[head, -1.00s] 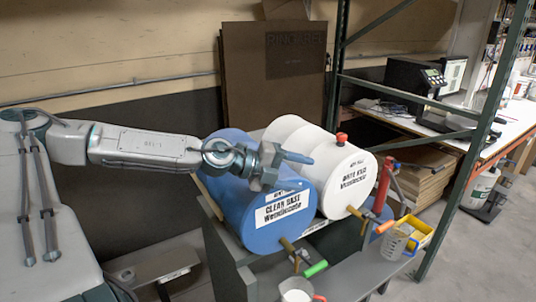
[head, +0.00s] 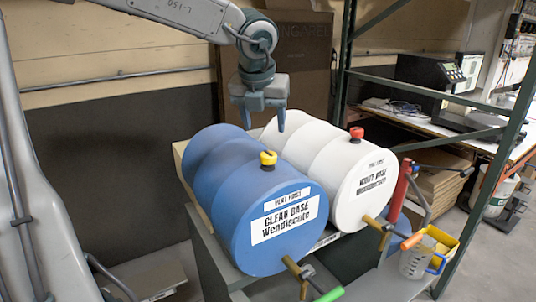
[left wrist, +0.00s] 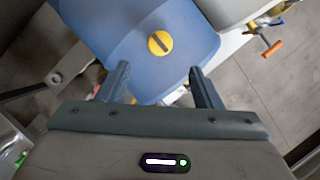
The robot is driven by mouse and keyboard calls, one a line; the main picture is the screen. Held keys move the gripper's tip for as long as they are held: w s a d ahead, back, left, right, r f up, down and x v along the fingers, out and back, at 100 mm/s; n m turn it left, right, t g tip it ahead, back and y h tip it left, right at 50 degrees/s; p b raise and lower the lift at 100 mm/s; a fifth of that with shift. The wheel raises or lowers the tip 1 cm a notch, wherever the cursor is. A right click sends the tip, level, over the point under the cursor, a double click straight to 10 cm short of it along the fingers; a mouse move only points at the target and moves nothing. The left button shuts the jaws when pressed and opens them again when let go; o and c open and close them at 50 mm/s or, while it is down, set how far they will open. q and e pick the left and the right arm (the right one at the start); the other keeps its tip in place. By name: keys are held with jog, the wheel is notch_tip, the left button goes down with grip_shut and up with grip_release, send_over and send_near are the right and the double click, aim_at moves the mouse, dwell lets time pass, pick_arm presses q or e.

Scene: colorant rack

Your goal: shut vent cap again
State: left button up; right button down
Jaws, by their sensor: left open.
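A blue drum (head: 222,180) lies on its side on a rack, labelled "CLEAR BASE". A yellow vent cap (head: 267,158) sits on top near its front end. In the left wrist view the cap (left wrist: 160,43) is round with a dark bar across it. My left gripper (head: 264,122) points down above the blue drum, slightly behind and above the cap. It is open and empty, apart from the cap. In the left wrist view the cap lies just beyond and between the fingertips (left wrist: 159,70). My right gripper is not in view.
A white drum (head: 325,165) with a red cap (head: 356,132) lies close on the right. Taps with a green handle (head: 329,295) and an orange handle (head: 411,241) stick out in front. A green rack post (head: 485,165) stands at the right.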

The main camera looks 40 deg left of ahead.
aim_at(268, 154)
pick_arm(q)
jog(key=p+x, duration=0.1)
jog(key=x, duration=0.8)
jog(key=shift+w+a+f, duration=0.1)
jog(key=shift+w+f, duration=0.05)
jog(key=shift+f, duration=0.3)
jog(key=c, duration=1)
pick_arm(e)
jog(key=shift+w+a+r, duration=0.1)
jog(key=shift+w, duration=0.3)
